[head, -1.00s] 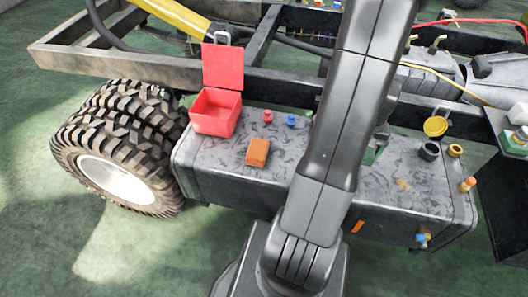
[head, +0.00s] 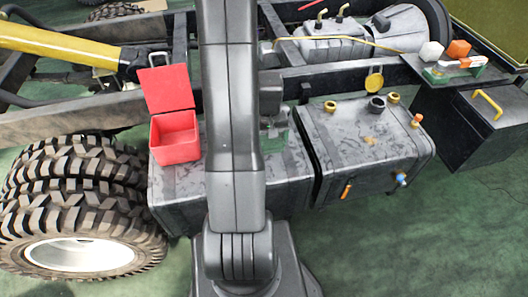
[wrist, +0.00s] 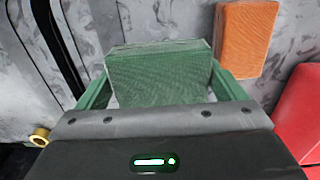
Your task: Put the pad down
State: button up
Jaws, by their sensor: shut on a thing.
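A green, rough-faced pad (wrist: 160,72) sits between the green fingers of my gripper (wrist: 162,88) in the wrist view. The gripper is shut on it. Grey mottled metal of the tank top (wrist: 180,18) shows beyond the pad; I cannot tell whether the pad touches it. In the head view my arm covers most of the gripper, and only a small green part shows to the right of the arm, over the grey tank (head: 290,165). An orange block (wrist: 245,38) lies on the metal to the right of the pad in the wrist view, apart from it.
An open red box (head: 175,137) stands on the tank's left end; its edge also shows in the wrist view (wrist: 303,115). A large tyre (head: 60,195) stands at left.

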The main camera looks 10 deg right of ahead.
aim_at(267, 157)
jog(key=shift+f, duration=2.45)
jog(key=shift+f+b, duration=0.2)
jog(key=shift+b, duration=0.2)
jog(key=o, duration=0.8)
jog(key=shift+o, duration=0.2)
notch_tip(267, 157, up, 12)
jog(key=shift+r+p, duration=0.2)
jog(key=shift+p, duration=0.7)
